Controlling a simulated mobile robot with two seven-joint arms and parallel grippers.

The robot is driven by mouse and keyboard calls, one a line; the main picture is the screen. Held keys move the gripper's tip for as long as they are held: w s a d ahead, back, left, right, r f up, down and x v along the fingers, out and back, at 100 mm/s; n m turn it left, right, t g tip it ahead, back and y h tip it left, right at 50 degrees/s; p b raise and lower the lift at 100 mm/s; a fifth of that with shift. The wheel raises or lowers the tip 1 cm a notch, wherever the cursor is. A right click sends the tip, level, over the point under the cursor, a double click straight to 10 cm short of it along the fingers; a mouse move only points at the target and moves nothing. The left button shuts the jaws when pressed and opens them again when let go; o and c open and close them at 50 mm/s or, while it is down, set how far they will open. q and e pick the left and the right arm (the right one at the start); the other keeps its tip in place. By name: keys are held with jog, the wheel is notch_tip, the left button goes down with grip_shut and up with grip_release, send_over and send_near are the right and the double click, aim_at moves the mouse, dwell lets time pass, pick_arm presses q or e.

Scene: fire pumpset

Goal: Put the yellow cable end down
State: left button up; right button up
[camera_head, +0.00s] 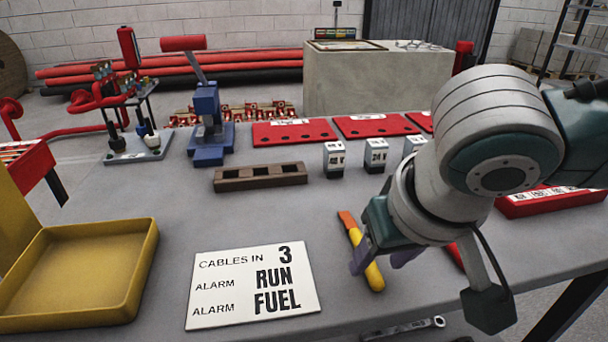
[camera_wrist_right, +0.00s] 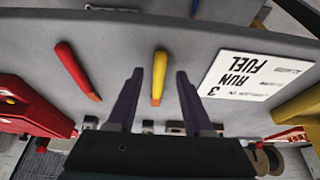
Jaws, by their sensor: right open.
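The yellow cable end (camera_head: 373,273), with an orange tip, lies on the grey table right of the white sign. It also shows in the right wrist view (camera_wrist_right: 160,70), between the two fingers and apart from both. My right gripper (camera_head: 384,262) is open above it, its purple fingers (camera_wrist_right: 160,76) pointing toward the table. Part of the cable end is close behind a finger in the head view. A red cable end (camera_wrist_right: 72,66) lies beside it, mostly hidden by my right arm in the head view. My left gripper is not in view.
The white sign (camera_head: 250,288) and a yellow tray (camera_head: 145,260) are to the left. A wrench (camera_head: 408,327) lies at the front. A brown slotted block (camera_head: 260,177), small labelled blocks (camera_head: 376,155) and a blue press (camera_head: 207,125) stand farther back. Bare table surrounds the sign.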

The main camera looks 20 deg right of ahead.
jog(key=d+p+v, duration=0.1)
jog(key=p+v, duration=0.2)
jog(key=v, duration=0.7)
jog(key=s+a+f+n+y, duration=0.25)
jog(key=s+a+n, duration=0.2)
jog(key=a, duration=0.45)
jog(key=s+d+f+h, duration=0.1)
jog(key=s+d+f, duration=0.2)
jog(key=s+d, duration=0.3)
jog(key=shift+s+d+g, duration=0.3)
jog(key=shift+s+d, duration=0.05)
jog(key=shift+s, duration=0.45)
jog(key=shift+r, duration=0.2)
notch_tip(320, 180, up, 53)
jog(key=p, duration=5.3)
jog(key=shift+f, duration=0.25)
